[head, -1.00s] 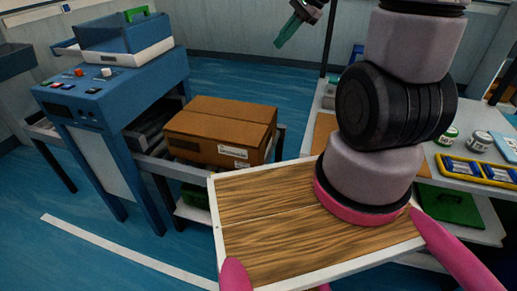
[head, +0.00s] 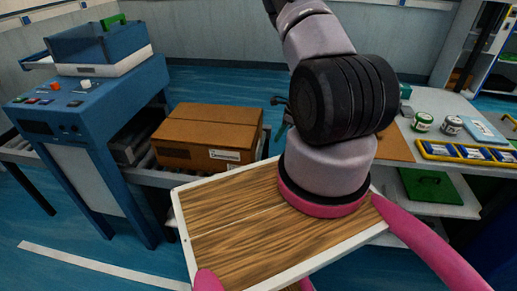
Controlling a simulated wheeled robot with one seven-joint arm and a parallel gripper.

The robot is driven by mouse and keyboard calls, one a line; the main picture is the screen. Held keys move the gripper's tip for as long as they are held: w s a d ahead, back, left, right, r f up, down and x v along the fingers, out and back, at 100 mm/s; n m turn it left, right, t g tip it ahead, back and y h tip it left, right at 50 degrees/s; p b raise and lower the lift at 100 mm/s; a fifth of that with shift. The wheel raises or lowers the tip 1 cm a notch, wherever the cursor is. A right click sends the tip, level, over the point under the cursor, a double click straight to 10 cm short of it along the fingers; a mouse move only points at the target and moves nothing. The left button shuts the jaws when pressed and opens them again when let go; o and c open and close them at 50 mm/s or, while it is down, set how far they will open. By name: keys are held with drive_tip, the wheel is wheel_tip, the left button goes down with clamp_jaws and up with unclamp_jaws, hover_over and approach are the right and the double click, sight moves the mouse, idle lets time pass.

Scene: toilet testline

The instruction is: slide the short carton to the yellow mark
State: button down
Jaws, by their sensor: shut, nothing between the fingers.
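A low, wide brown carton (head: 208,132) with white labels on its near side sits on the roller conveyor beside the blue machine, left of my arm. It is the only carton I see. I cannot make out a yellow mark on the conveyor; the arm hides part of the area to the right.
The blue machine (head: 92,110) with buttons stands left of the carton. Blue floor is open behind the conveyor.

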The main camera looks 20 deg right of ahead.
sight(216, 146)
drive_tip(key=w+a+f, duration=0.4)
drive_tip(key=a+f, duration=0.2)
drive_tip(key=f, duration=0.3)
drive_tip(key=shift+w+a, duration=0.15)
drive_tip(key=shift+a, duration=0.05)
drive_tip(key=shift+a, duration=0.1)
drive_tip(key=w+a, duration=0.3)
drive_tip(key=a, duration=0.2)
drive_tip(key=w+a, duration=0.4)
drive_tip(key=a, duration=0.1)
drive_tip(key=w+a, duration=0.3)
drive_tip(key=a, duration=0.2)
drive_tip(key=shift+w+a, duration=0.3)
drive_tip(key=shift+w, duration=0.05)
